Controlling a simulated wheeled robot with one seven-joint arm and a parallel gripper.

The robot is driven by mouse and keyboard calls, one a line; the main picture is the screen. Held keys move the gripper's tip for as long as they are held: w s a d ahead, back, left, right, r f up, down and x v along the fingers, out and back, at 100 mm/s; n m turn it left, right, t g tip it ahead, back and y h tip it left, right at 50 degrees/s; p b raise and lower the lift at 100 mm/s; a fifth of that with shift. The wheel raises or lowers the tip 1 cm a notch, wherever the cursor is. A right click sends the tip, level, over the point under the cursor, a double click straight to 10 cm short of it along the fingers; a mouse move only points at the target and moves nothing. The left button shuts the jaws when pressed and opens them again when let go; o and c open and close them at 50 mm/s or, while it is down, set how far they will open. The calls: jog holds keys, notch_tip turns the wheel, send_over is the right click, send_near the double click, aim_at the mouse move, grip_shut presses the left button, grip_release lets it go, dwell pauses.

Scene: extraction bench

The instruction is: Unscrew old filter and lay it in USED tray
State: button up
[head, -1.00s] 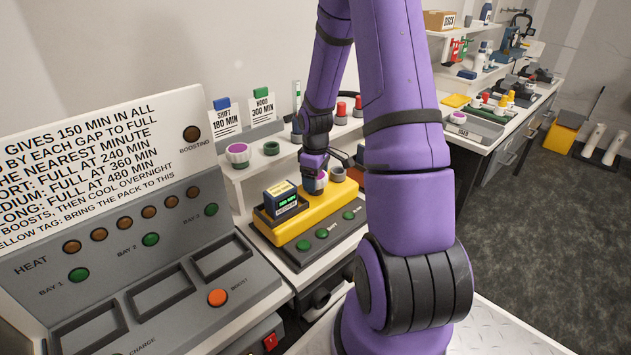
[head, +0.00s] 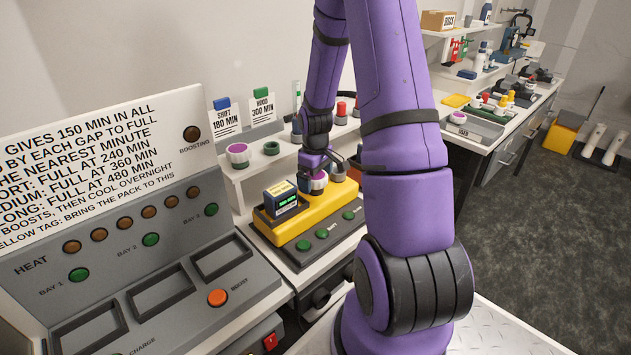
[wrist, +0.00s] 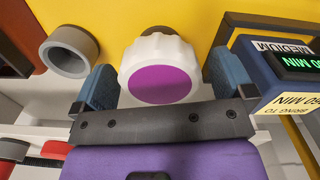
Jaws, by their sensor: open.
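The old filter, a white ribbed cap with a purple face (wrist: 160,85), sits on the yellow unit (wrist: 185,15) in the wrist view. It also shows small in the head view (head: 318,183). My gripper (wrist: 163,76) is open, with one blue-grey finger on each side of the filter. A gap seems to show at the right finger; I cannot tell whether the left one touches. In the head view my gripper (head: 319,170) is at the filter, partly hidden by my arm. The USED tray (head: 482,131) is grey and lies on the far right bench.
A grey open ring (wrist: 68,52) is beside the filter. A battery pack with a green display (head: 282,199) stands on the unit's other side. Another white and purple cap (head: 237,154) and a green ring (head: 271,148) are on the shelf behind. The charger panel (head: 150,290) fills the left.

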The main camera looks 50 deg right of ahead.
jog(key=m, duration=1.2)
jog(key=shift+m, duration=0.3)
jog(key=m, duration=1.1)
